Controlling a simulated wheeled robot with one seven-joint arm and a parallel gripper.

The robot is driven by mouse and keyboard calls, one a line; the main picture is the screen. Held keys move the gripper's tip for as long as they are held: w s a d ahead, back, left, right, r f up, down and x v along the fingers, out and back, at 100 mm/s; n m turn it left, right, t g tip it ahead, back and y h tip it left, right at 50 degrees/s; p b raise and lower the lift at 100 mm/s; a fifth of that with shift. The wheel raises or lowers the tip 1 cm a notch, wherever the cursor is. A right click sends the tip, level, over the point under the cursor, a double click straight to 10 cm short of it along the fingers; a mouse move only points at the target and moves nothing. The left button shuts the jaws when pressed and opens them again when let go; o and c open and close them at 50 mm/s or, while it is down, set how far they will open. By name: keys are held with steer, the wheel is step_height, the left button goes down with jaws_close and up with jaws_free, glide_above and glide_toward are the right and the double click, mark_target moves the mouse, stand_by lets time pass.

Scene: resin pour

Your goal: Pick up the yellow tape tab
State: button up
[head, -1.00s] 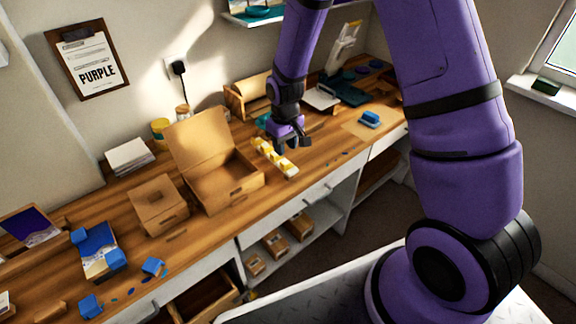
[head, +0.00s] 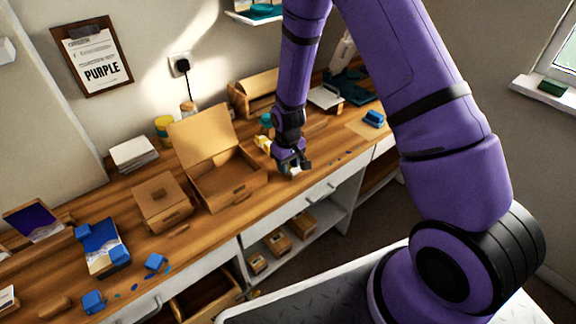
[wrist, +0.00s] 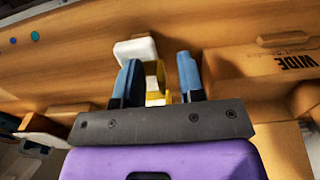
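My gripper (head: 294,170) is low over the front end of a small white and yellow strip on the wooden bench. Part of the strip, yellow (head: 262,143), shows behind my gripper in the head view. In the wrist view my gripper (wrist: 160,72) has its two blue-grey fingers apart. A yellow piece (wrist: 154,80) lies between them, nearer the left finger, with a gap to the right finger. A white block (wrist: 136,49) shows just beyond the left finger. My wrist hides most of the strip's front part in the head view.
An open cardboard box (head: 232,185) stands left of my gripper, with a smaller box (head: 162,204) further left. A box marked WIDE (wrist: 262,75) is close to the right finger in the wrist view. The bench front edge is near, with shelves below.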

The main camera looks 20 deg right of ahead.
jaws_close()
steer(key=shift+r, duration=0.1)
